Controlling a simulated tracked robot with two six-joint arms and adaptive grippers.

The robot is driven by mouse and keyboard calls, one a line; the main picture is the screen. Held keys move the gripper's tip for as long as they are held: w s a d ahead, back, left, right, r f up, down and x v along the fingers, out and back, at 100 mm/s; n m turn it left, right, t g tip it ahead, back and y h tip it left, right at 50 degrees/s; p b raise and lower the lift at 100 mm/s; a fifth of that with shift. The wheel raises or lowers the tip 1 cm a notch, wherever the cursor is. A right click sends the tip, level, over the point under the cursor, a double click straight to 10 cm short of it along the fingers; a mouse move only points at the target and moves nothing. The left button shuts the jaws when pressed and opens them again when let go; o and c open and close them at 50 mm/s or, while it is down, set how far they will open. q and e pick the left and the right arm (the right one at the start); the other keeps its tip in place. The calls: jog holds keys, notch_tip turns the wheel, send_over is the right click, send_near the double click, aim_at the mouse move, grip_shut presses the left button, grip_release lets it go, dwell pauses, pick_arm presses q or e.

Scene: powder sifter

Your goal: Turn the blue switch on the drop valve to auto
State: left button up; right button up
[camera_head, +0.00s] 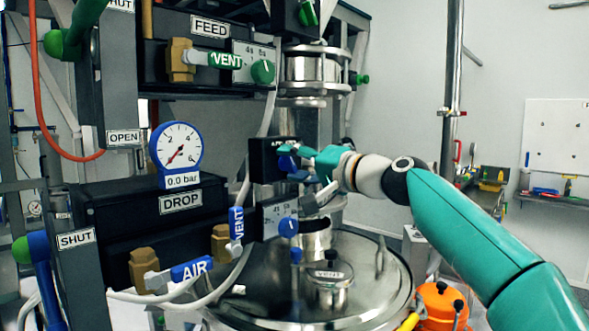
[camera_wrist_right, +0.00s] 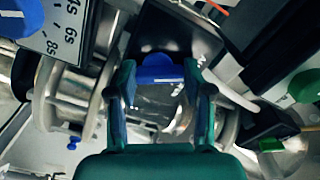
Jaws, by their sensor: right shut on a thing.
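The blue switch (camera_head: 287,162) sits on the front of a small black box (camera_head: 262,160) above the drop valve's timer plate. My right gripper (camera_head: 300,163) reaches in from the right and is shut on the blue switch. In the right wrist view the blue switch (camera_wrist_right: 160,73) lies between the two fingers of my right gripper (camera_wrist_right: 160,85), against the dark box. The label on the box is mostly covered, so I cannot tell which setting the switch points to. My left gripper is not in view.
Below are the timer plate with a blue knob (camera_head: 288,227), a blue VENT handle (camera_head: 237,223) and a blue AIR handle (camera_head: 191,269). A pressure gauge (camera_head: 177,147) stands left. The steel lid (camera_head: 370,283) lies underneath. Open room is on the right.

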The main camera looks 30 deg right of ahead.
jog(key=shift+w+a+f, duration=0.15)
jog(key=shift+f, duration=0.3)
jog(key=o, duration=1)
jog(key=shift+o, duration=0.8)
jog(key=shift+r, duration=0.25)
jog(key=shift+s, duration=0.25)
jog(key=shift+s+d, duration=0.25)
jog(key=v, duration=1.1)
